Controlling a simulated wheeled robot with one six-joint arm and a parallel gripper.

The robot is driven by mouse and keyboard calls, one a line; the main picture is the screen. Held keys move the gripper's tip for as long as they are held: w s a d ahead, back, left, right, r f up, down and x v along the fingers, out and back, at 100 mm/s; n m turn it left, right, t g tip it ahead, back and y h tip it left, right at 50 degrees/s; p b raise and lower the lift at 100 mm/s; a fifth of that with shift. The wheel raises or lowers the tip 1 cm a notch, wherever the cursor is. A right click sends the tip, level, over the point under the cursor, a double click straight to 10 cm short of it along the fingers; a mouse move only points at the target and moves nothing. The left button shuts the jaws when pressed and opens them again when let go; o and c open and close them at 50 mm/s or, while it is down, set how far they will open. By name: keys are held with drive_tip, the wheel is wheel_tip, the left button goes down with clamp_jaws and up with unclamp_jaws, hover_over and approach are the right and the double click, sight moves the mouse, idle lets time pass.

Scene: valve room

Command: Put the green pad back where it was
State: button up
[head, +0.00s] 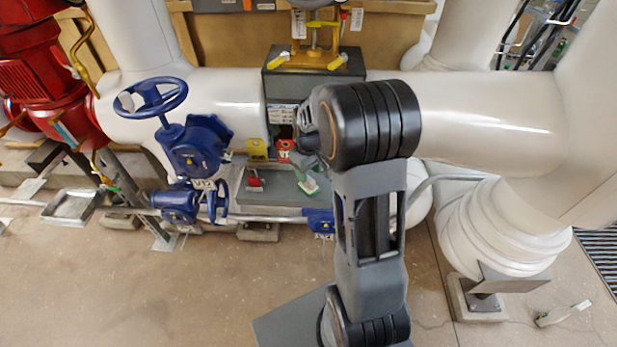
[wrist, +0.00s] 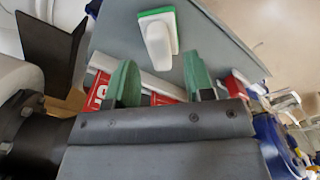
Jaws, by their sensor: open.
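The green pad (head: 309,186) has a white block on top and lies on a grey shelf (head: 285,197) below the big white pipe. In the wrist view the pad (wrist: 158,34) lies flat on the grey surface, beyond the fingertips and apart from them. My gripper (wrist: 161,78) is open, with one green-tipped finger on each side and no pad between them. In the head view my wrist hides most of the gripper, which is just above and left of the pad. A similar green and white piece (head: 563,313) lies on the floor at the lower right.
A red and white object (head: 254,181) sits on the shelf's left part. Yellow (head: 258,150) and red (head: 285,150) tags hang behind it. Blue valves (head: 195,145) stand at left, and the white pipe (head: 470,115) crosses behind my arm.

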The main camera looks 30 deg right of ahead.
wheel_tip(320, 180, up, 8)
drive_tip(key=s+a+r+m+t, duration=0.1)
drive_tip(key=s+a, duration=0.4)
drive_tip(key=s, duration=0.3)
drive_tip(key=s+a+r+m+t, duration=0.2)
drive_tip(key=s+a, duration=0.2)
drive_tip(key=s, duration=0.4)
drive_tip(key=shift+a+r, duration=0.15)
drive_tip(key=shift+a, duration=0.2)
drive_tip(key=shift+t, duration=0.3)
wheel_tip(320, 180, up, 6)
drive_tip(key=p, duration=0.5)
drive_tip(key=shift+f, duration=0.25)
